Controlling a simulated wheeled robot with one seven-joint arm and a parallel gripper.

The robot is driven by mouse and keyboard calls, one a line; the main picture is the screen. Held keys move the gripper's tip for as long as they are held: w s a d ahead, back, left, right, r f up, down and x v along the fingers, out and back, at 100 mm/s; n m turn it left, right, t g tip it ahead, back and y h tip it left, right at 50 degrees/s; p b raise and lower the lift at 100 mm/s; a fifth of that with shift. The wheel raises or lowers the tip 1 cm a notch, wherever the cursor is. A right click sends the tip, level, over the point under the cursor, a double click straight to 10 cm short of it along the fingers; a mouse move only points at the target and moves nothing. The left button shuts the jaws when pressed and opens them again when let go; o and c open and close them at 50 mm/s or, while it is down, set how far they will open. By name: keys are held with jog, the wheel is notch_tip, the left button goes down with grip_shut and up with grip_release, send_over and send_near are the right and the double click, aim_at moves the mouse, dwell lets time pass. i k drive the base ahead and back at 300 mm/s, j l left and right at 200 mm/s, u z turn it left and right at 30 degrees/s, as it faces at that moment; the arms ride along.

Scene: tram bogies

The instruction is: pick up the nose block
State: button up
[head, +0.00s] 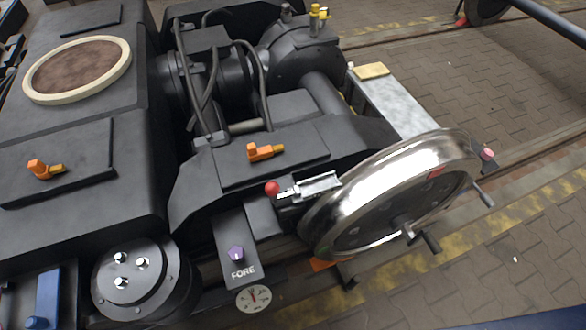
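No part is marked as the nose block, and I cannot tell for sure which it is. An orange block with a yellow-orange nose (263,151) lies on the dark flat plate in the middle of the bogie frame. A similar orange block (42,168) lies on a dark plate at the left. A yellow upright fitting (318,20) stands on the dark housing at the top. A flat tan block (371,70) lies at the far end of a pale grey board. My gripper is not in view.
A shiny wheel (395,195) stands at the right of the frame. A red-knobbed lever (273,188) sits beside it. A purple knob (237,253) is on the panel marked FORE, above a round gauge (253,298). Cables arch over the dark housing. Paved floor (500,90) is open at the right.

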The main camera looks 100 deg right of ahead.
aim_at(254, 154)
jog(key=k+z, duration=0.35)
jog(key=k+l+z, duration=0.15)
jog(key=z, duration=0.2)
jog(key=k+l+z, duration=0.15)
jog(key=z, duration=0.25)
jog(key=k+l, duration=0.05)
jog(key=k, duration=0.05)
